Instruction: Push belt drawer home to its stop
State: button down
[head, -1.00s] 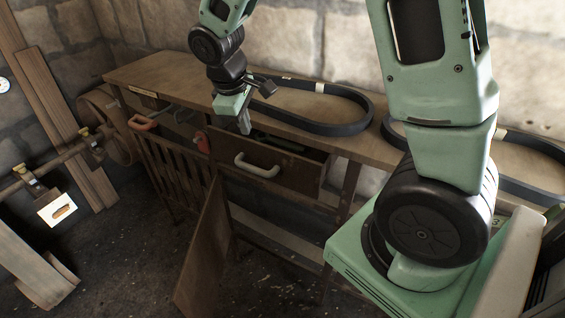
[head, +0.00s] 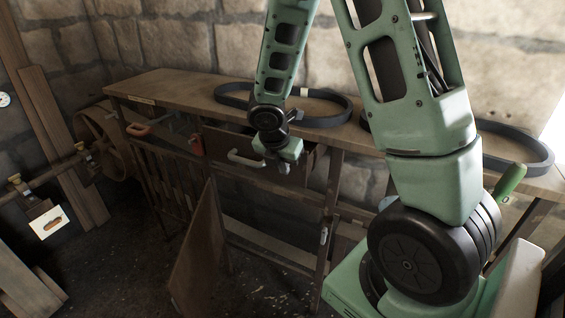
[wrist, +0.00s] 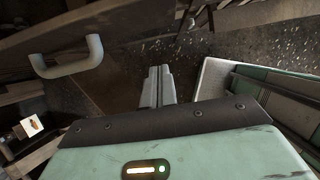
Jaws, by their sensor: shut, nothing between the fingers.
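The belt drawer (head: 217,147) shows in the head view under the bench top, its wooden front standing out from the bench with a dark gap above. Its pale handle (head: 243,158) also shows at the upper left of the wrist view (wrist: 68,60). My gripper (head: 284,168) is in front of the drawer's right part, right of the handle, and partly hides it. In the wrist view my gripper's fingers (wrist: 157,84) are together and empty, pointing past the handle. Whether they touch the drawer front cannot be told.
Black belts (head: 325,119) lie on the bench top (head: 180,84). A red-handled tool (head: 138,130) is at the bench's left. A wooden board (head: 199,250) leans below the drawer. Open floor lies in front.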

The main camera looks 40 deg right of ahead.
aim_at(292, 167)
jog(key=d+f, duration=0.1)
jog(key=w+d+f, duration=0.1)
jog(key=d, duration=0.1)
jog(key=d+f, duration=0.1)
jog(key=f, duration=0.1)
jog(key=shift+w+d, duration=0.2)
jog(key=shift+w, duration=0.1)
jog(key=shift+w+d+f+p, duration=0.1)
jog(key=shift+w+d+p, duration=0.2)
jog(key=shift+d, duration=0.15)
jog(key=shift+s, duration=0.1)
jog(key=d+p, duration=0.1)
jog(key=w+d+p, duration=0.1)
jog(key=d, duration=0.1)
jog(key=d+p, duration=0.1)
jog(key=shift+w+d+r, duration=0.2)
jog(key=shift+w, duration=0.1)
jog(key=shift+w+d+f, duration=0.1)
jog(key=shift+d+f, duration=0.05)
jog(key=shift+d, duration=0.15)
